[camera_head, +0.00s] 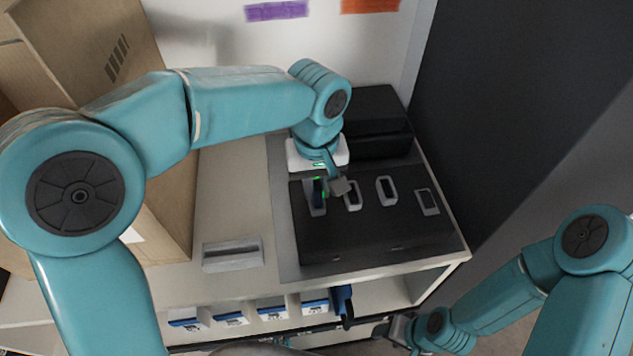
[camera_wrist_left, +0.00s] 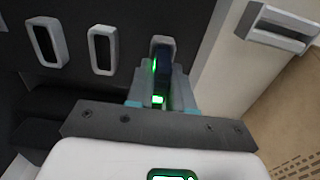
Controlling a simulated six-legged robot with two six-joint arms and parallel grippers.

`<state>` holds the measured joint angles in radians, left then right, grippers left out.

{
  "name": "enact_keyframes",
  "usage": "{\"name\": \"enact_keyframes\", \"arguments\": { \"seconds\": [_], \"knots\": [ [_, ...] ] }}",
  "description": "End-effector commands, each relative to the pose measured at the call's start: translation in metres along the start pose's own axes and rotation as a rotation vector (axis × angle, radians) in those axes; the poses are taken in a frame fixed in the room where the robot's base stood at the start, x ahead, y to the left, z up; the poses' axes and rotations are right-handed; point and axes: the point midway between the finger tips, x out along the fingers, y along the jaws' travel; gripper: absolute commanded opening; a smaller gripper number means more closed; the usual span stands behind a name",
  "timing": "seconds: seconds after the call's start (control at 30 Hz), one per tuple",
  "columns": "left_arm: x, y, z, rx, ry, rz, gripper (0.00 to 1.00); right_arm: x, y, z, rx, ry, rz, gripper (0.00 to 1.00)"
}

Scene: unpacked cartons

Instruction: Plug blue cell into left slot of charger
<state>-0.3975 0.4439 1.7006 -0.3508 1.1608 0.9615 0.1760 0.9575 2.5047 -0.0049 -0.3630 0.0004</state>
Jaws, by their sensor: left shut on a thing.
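The charger (camera_head: 375,232) is a dark block on the white counter, with several pale-rimmed slots in a row. My left gripper (camera_head: 325,187) is over its left end, shut on the dark blue cell (camera_head: 317,188). The cell stands at the left slot (camera_head: 316,208). In the left wrist view the blue cell (camera_wrist_left: 163,66) is between the fingers and its far end overlaps the rim of the left slot (camera_wrist_left: 164,41). How deep it sits is hidden. The other slots look empty. My right gripper (camera_head: 392,331) is low at the front, away from the charger; its jaws are unclear.
A pale grey holder (camera_head: 232,254) lies on the counter left of the charger. Blue-and-white blocks (camera_head: 230,319) line the shelf below. Cardboard cartons (camera_head: 90,50) stand at the left. A black box (camera_head: 378,120) is behind the charger, and a dark panel (camera_head: 500,110) rises at right.

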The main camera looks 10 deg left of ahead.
Motion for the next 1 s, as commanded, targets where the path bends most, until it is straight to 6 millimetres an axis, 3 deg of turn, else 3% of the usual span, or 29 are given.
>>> {"name": "enact_keyframes", "arguments": {
  "seconds": [0.03, 0.1, 0.13, 0.4, 0.53, 1.0],
  "knots": [
    [0.000, 0.000, 0.000, 0.000, 0.000, 0.000, 0.24, 0.000, 0.000, 0.000, 0.000, 0.000, 0.000, 0.51],
    [0.000, 0.000, 0.000, 0.000, 0.000, 0.000, 0.47, 0.000, 0.000, 0.000, 0.000, 0.000, 0.000, 0.51],
    [0.000, 0.000, 0.000, 0.000, 0.000, 0.000, 0.51, 0.000, 0.000, 0.000, 0.000, 0.000, 0.000, 0.51],
    [-0.001, 0.000, 0.000, 0.000, 0.000, 0.000, 0.51, 0.000, 0.000, 0.000, 0.000, 0.000, 0.000, 0.51],
    [-0.011, 0.000, 0.000, 0.000, 0.002, 0.001, 0.51, -0.001, 0.000, 0.000, 0.000, 0.000, 0.000, 0.51],
    [-0.128, 0.001, 0.000, 0.000, 0.003, 0.003, 0.51, -0.014, -0.005, 0.000, 0.000, 0.000, 0.000, 0.51]
  ]
}}
